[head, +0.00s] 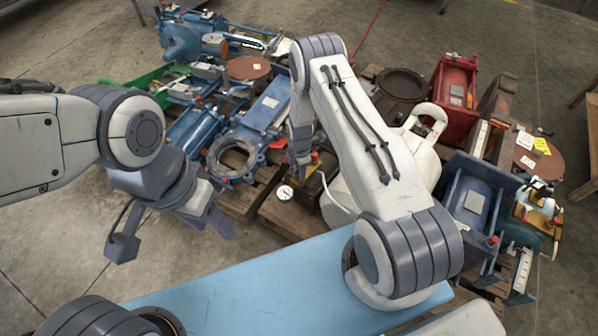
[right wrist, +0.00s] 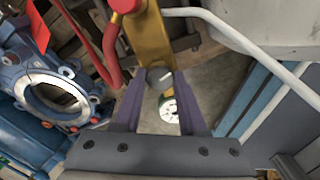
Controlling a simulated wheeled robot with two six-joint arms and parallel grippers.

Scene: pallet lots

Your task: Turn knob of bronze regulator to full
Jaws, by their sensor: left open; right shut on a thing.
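The bronze regulator (right wrist: 154,38) stands upright in the right wrist view, with a yellow-brown body and a red cap (right wrist: 126,4) at its top. Its grey knob (right wrist: 160,77) has a white pointer mark and sits between the fingertips of my right gripper (right wrist: 153,84), which is shut on it. A round white gauge (right wrist: 170,108) shows just below the knob; it also shows in the head view (head: 285,192). My right arm hides much of the regulator in the head view. My left gripper (head: 219,226) is open and empty, above the floor left of the pallets.
A blue flanged valve (head: 234,156) lies left of my right gripper; it also shows in the right wrist view (right wrist: 22,92). A red hose (right wrist: 95,45) and a white pipe (right wrist: 240,42) run near the regulator. Red (head: 455,85) and blue (head: 473,200) equipment crowds the right side. Floor is clear at the left.

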